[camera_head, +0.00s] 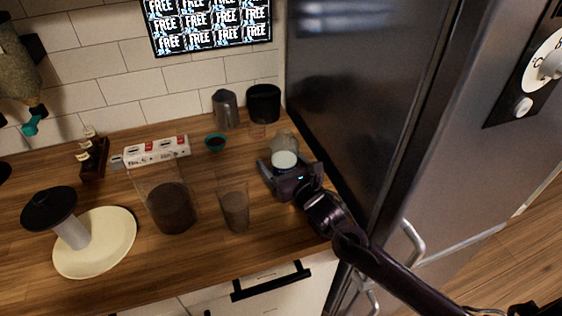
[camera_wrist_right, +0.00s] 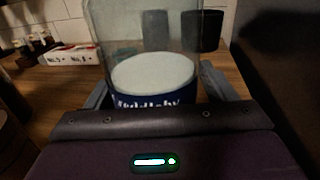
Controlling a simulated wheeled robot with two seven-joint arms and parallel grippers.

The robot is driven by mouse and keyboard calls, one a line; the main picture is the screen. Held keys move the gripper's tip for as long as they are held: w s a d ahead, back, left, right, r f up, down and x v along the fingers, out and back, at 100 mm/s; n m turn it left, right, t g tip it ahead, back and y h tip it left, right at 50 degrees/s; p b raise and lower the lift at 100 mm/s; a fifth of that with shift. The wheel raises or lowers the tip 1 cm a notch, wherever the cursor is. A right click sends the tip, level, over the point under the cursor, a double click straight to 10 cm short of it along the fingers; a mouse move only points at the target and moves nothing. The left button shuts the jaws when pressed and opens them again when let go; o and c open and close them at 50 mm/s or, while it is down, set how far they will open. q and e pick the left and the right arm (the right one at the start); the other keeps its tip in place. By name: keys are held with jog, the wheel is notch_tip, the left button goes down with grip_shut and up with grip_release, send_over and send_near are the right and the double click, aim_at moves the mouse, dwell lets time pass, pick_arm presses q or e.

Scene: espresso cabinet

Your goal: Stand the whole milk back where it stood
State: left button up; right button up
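The whole milk appears to be the clear container with white milk and a blue label (camera_head: 284,160), near the fridge at the right end of the counter. It also shows in the right wrist view (camera_wrist_right: 152,75), upright, with its base hidden by my gripper. My right gripper (camera_head: 291,172) reaches around it low down, one finger on each side. In the right wrist view its fingers (camera_wrist_right: 157,88) look spread, with a narrow gap beside the right one. My left gripper is not in view.
A steel pitcher (camera_head: 226,110) and a black canister (camera_head: 263,104) stand behind. A glass (camera_head: 235,208) and a larger clear container (camera_head: 171,205) stand to the left. The fridge (camera_head: 365,100) walls off the right. Bare wood lies in front of the gripper.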

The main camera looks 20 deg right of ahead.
jog(key=shift+o, duration=0.2)
jog(key=shift+a+r, duration=0.1)
jog(key=shift+r, duration=0.1)
jog(key=b+v, duration=0.2)
jog(key=v, duration=0.9)
jog(key=shift+f, duration=0.1)
jog(key=shift+s+d, duration=0.25)
jog(key=shift+s, duration=0.3)
